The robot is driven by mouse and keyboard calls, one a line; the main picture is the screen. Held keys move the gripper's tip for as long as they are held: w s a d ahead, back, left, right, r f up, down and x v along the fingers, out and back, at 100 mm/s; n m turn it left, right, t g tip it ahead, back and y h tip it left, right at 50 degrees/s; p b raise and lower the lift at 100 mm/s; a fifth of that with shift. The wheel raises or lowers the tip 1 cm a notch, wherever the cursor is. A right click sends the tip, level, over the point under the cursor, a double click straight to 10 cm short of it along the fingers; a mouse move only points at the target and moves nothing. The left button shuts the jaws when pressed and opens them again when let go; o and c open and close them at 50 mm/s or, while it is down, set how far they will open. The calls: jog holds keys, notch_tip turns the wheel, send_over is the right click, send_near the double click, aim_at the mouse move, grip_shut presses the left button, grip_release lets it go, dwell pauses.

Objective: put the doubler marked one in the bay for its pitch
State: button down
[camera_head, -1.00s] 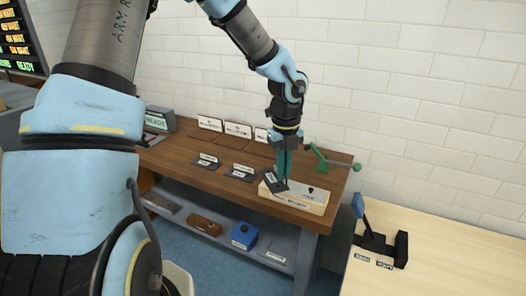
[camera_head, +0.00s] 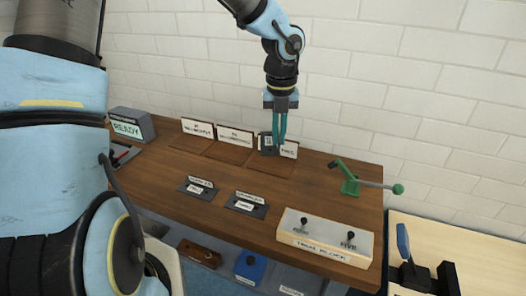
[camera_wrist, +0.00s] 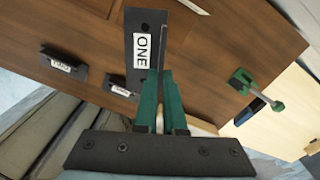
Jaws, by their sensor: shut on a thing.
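My gripper (camera_head: 279,138) has green fingers shut on a dark plate, the doubler marked ONE (camera_head: 267,145). In the wrist view the doubler (camera_wrist: 143,22) shows its white ONE label, and my gripper (camera_wrist: 161,78) pinches it at one edge. The doubler hangs in front of the rightmost bay's sign (camera_head: 289,150); I cannot tell whether it touches anything. Three brown bays lie along the back of the bench: left (camera_head: 193,143), middle (camera_head: 227,154) and right (camera_head: 272,168). The left and middle signs (camera_head: 198,128) (camera_head: 235,138) mention millimetres; their numbers are too small to read.
Two other dark labelled plates (camera_head: 198,188) (camera_head: 246,205) lie on the wooden bench (camera_head: 170,170). The pale trial block (camera_head: 325,240), with two dark pegs, stands at the front right. A green clamp (camera_head: 350,181) stands behind it. A READY display (camera_head: 128,128) is at the left.

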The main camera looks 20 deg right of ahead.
jog(key=f, duration=0.4)
jog(key=w+f, duration=0.1)
jog(key=shift+f, duration=0.4)
jog(key=shift+s+f, duration=0.1)
jog(key=shift+f, duration=2)
jog(key=shift+f, duration=0.15)
jog(key=c, duration=1)
grip_release()
notch_tip(320, 180, up, 12)
jog(key=shift+r, duration=0.2)
